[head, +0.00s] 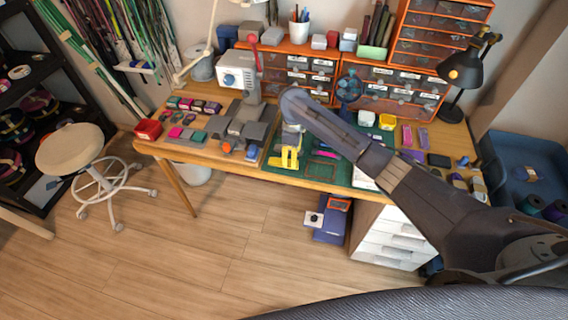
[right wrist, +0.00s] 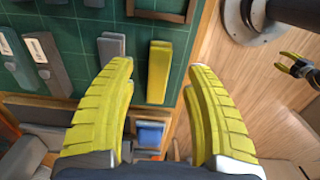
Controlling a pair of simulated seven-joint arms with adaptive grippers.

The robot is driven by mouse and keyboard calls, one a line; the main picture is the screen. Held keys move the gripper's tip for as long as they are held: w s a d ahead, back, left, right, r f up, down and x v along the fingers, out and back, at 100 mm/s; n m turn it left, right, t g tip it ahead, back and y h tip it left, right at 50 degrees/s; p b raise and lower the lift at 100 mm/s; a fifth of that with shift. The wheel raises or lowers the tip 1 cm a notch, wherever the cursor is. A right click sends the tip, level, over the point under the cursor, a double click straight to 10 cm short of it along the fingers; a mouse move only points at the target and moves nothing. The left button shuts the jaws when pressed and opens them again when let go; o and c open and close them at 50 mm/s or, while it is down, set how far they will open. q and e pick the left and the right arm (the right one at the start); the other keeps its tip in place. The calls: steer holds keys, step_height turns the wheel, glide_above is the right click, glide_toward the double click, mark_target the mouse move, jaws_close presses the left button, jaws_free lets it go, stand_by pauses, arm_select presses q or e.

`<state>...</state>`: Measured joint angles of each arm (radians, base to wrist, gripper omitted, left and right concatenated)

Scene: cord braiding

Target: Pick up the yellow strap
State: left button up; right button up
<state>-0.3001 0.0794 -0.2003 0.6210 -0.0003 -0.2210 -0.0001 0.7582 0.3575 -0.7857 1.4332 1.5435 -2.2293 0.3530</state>
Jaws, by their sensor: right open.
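The yellow strap (right wrist: 158,72) lies on the green cutting mat (right wrist: 208,14) in the right wrist view, near the mat's edge. My right gripper (right wrist: 161,68) is open, with one yellow finger on each side of the strap in the picture. The fingers do not appear to touch the strap, and the height above it is hard to judge. In the head view my right gripper (head: 288,158) is over the desk's front part, and I cannot make out the strap apart from the yellow fingers. A small yellow-tipped gripper, seemingly my left gripper (right wrist: 283,61), shows far off with its fingers apart.
A grey strap (right wrist: 111,48) lies left of the yellow one. A blue block (right wrist: 150,133) shows below, between the fingers. The white machine (head: 240,72) stands behind my right gripper to the left. Orange drawer units (head: 330,77) line the desk's back.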

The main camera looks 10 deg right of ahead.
steer(key=shift+d+f, duration=0.15)
steer(key=shift+f, duration=2.3)
steer(key=shift+o, duration=0.2)
steer(key=c, duration=1.2)
